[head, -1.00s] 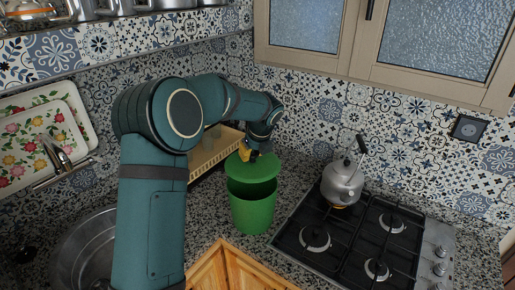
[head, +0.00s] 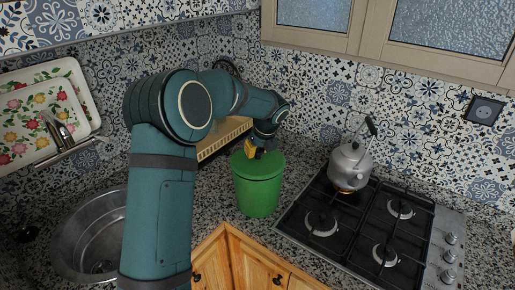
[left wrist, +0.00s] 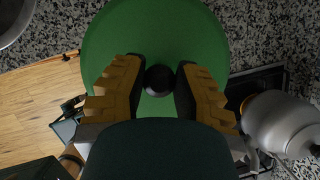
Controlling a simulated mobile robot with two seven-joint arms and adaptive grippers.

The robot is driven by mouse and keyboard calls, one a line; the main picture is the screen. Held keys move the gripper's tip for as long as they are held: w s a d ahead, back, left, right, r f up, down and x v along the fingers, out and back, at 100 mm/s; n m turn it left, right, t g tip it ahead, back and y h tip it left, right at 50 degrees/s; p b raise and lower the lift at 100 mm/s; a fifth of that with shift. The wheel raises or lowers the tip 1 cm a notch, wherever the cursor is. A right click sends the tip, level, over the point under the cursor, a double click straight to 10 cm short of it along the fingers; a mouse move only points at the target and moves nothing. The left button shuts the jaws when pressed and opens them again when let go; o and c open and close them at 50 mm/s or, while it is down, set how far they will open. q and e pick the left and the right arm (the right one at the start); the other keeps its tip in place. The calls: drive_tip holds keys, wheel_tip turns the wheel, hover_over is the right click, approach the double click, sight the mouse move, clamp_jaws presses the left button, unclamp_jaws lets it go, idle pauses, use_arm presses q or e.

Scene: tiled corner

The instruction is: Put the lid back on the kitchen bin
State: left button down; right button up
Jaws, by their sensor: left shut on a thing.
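The green kitchen bin (head: 257,197) stands upright on the granite counter, left of the hob. The round green lid (head: 268,167) lies over the bin's top and looks level, with no gap that I can make out; it fills much of the left wrist view (left wrist: 158,25). My left gripper (head: 252,149), with yellow fingers, is above the lid and shut on its black knob (left wrist: 158,80). The knob is between the fingers in the left wrist view and hidden in the head view. My right gripper is not in view.
The hob (head: 340,236) with a steel kettle (head: 350,166) is right of the bin. A wooden rack (head: 222,138) stands behind my left arm. A sink (head: 90,235) and flowered trays (head: 40,112) are at the left. The counter's front edge is close before the bin.

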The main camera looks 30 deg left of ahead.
use_arm(q)
drive_tip(key=shift+p, duration=0.35)
idle(0.4)
drive_tip(key=shift+f+p, duration=0.3)
drive_tip(key=shift+p, duration=0.05)
idle(1.1)
drive_tip(key=shift+c, duration=0.7)
unclamp_jaws()
